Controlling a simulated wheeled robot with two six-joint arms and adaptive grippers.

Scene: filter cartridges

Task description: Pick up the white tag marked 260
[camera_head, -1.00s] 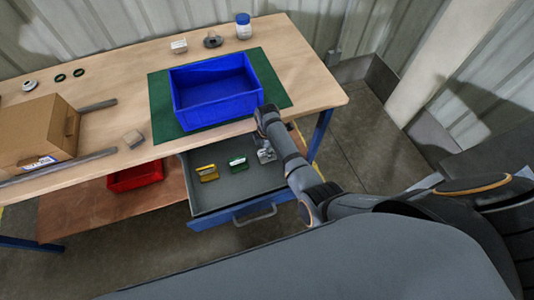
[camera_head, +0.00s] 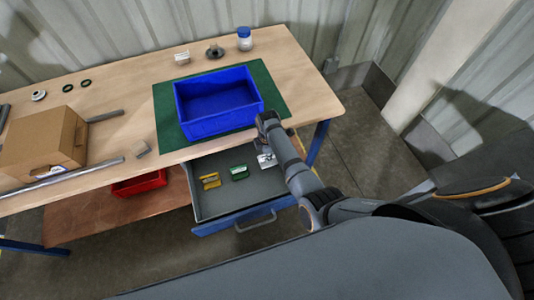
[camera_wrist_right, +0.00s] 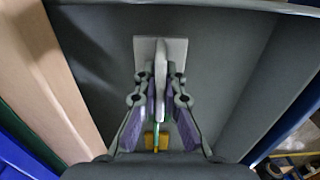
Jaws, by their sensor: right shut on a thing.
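The white tag (camera_head: 266,161) is in the open drawer, at its right side, partly hidden by my right arm. In the right wrist view the tag (camera_wrist_right: 145,52) shows a flat pale plate with an upright fin. My right gripper (camera_head: 268,150) reaches down into the drawer. In the wrist view its fingers (camera_wrist_right: 160,82) are closed on the fin from both sides. I cannot read any marking on the tag. My left gripper is not in view.
The grey drawer (camera_head: 235,203) also holds a green tag (camera_head: 239,173) and a yellow tag (camera_head: 210,181). A blue bin (camera_head: 190,128) stands on a green mat (camera_head: 168,112) above. A cardboard box (camera_head: 40,142) and metal bars lie at the left.

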